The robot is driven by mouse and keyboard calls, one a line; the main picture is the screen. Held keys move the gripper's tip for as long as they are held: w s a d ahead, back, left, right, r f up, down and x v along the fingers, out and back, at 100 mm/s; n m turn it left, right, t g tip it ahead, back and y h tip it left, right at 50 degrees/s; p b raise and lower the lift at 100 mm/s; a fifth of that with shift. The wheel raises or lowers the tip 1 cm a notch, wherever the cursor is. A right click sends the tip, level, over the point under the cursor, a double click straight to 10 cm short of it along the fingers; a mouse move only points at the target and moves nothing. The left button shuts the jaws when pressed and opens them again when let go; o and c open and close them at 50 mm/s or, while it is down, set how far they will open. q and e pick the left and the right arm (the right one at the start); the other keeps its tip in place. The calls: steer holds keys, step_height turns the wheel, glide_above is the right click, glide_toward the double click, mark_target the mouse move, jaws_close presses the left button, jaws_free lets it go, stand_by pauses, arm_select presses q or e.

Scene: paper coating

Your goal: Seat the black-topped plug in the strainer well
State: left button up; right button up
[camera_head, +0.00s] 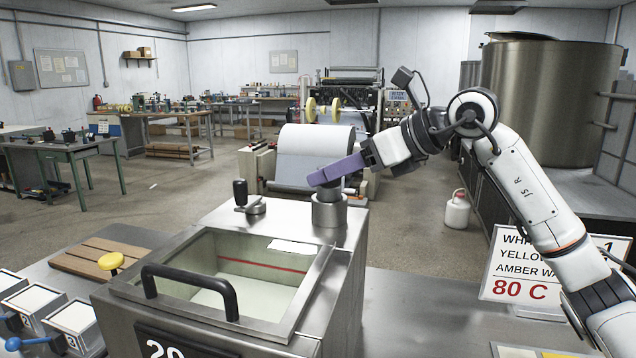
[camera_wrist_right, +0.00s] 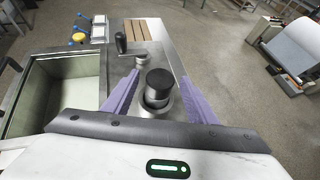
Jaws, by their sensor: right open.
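The black-topped plug (camera_wrist_right: 159,84) stands upright between my right gripper's purple fingers in the right wrist view. Its lower metal part sits within the round steel collar of the strainer well (camera_wrist_right: 149,111); how deep it sits cannot be told. In the head view the well (camera_head: 328,211) is a short steel cylinder on the tank's far right corner, and the fingers hide the plug. My right gripper (camera_head: 328,175) is just above the collar. It also shows in the wrist view (camera_wrist_right: 157,77), open, with a gap on each side of the plug. My left gripper is not in view.
The open steel tank (camera_head: 318,285) with a black bar handle (camera_head: 190,278) is left of the well. A black-knobbed crank (camera_head: 241,192) stands beside the well. A temperature sign (camera_head: 512,270) stands at the right. The bench between the tank and sign is clear.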

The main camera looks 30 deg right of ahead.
steer(key=v, duration=0.6)
steer(key=shift+s+r+b, duration=0.15)
steer(key=shift+s+b, duration=0.1)
steer(key=shift+b, duration=0.15)
steer(key=shift+d, duration=0.1)
